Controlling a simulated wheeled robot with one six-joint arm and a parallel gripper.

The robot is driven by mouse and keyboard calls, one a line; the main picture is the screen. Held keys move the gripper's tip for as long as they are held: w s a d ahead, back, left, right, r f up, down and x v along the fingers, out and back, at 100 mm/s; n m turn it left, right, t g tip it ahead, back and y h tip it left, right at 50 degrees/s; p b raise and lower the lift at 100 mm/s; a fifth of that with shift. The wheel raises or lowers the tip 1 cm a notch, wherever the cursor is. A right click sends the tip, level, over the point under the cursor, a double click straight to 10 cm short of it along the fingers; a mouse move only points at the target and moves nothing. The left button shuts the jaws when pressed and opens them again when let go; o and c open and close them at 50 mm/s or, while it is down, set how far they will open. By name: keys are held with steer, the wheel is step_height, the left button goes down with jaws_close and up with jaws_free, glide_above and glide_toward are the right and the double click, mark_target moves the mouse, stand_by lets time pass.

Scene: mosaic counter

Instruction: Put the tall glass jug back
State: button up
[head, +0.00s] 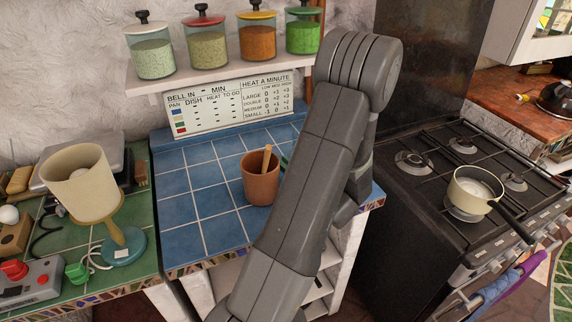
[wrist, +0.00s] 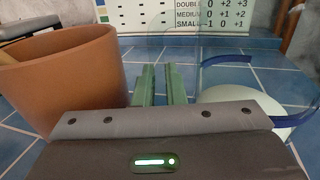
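The tall glass jug (wrist: 240,88) shows only in part at the right of the wrist view, as a clear outline with blue bands and a pale lower part. It is close to the right of my fingers. In the head view my arm hides it. My gripper (wrist: 160,85) has green fingers pointing at the back of the blue counter, with a narrow gap between them. A faint clear edge lies near their tips. I cannot tell whether they hold clear glass.
A terracotta pot (head: 261,186) with a wooden utensil stands close left of my fingers. Filled jars (head: 208,48) line the shelf above a sign (head: 228,103). A cream pan (head: 472,190) sits on the stove. The blue tiles (head: 195,205) left of the pot are clear.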

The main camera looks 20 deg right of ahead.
steer(key=o, duration=0.4)
steer(key=shift+r, duration=0.2)
steer(key=b+v, duration=0.1)
steer(key=v, duration=1.1)
steer(key=shift+b, duration=0.3)
